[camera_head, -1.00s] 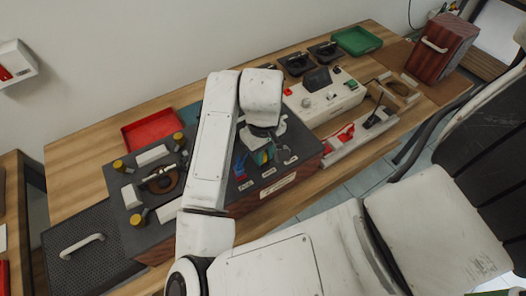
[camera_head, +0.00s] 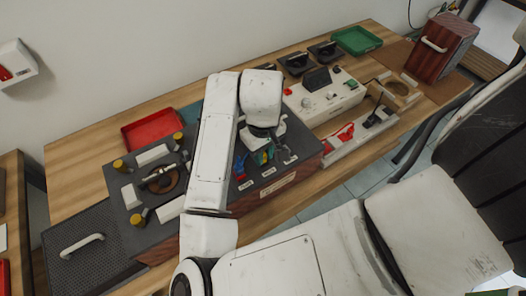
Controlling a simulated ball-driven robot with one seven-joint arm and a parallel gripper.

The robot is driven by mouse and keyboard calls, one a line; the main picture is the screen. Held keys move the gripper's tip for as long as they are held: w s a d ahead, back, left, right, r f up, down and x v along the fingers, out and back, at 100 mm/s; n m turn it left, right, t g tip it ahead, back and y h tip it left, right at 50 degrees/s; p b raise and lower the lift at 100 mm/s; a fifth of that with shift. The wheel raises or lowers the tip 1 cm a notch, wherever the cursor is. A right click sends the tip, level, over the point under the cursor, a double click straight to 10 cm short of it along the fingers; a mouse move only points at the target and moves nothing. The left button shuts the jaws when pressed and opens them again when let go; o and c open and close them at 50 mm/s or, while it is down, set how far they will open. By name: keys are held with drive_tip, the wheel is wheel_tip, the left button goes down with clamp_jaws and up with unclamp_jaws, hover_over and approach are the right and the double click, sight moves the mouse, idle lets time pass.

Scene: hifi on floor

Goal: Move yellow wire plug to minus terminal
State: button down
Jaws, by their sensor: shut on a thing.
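My gripper (camera_head: 265,141) hangs from the white arm over the right part of the dark grey panel box (camera_head: 210,205). It is shut on the yellow wire plug (camera_head: 262,157), which is small and mostly hidden under the fingers. A blue plug (camera_head: 240,167) stands on the panel just left of the gripper. A white label (camera_head: 268,172) lies near the panel's front edge below the gripper. The terminal markings are too small to read, so I cannot tell which is minus or whether the held plug touches a terminal.
Left on the panel are a round dark dial (camera_head: 162,180) and yellow-topped knobs (camera_head: 137,219). A red tray (camera_head: 151,129) lies behind. A white instrument (camera_head: 330,97) and a red-clipped rail (camera_head: 345,133) stand right. A green tray (camera_head: 357,40) is at the far back.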

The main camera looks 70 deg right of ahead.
idle(0.3)
drive_tip(key=c, duration=0.9)
unclamp_jaws()
drive_tip(key=shift+r+p, duration=2.95)
drive_tip(key=shift+r, duration=4.95)
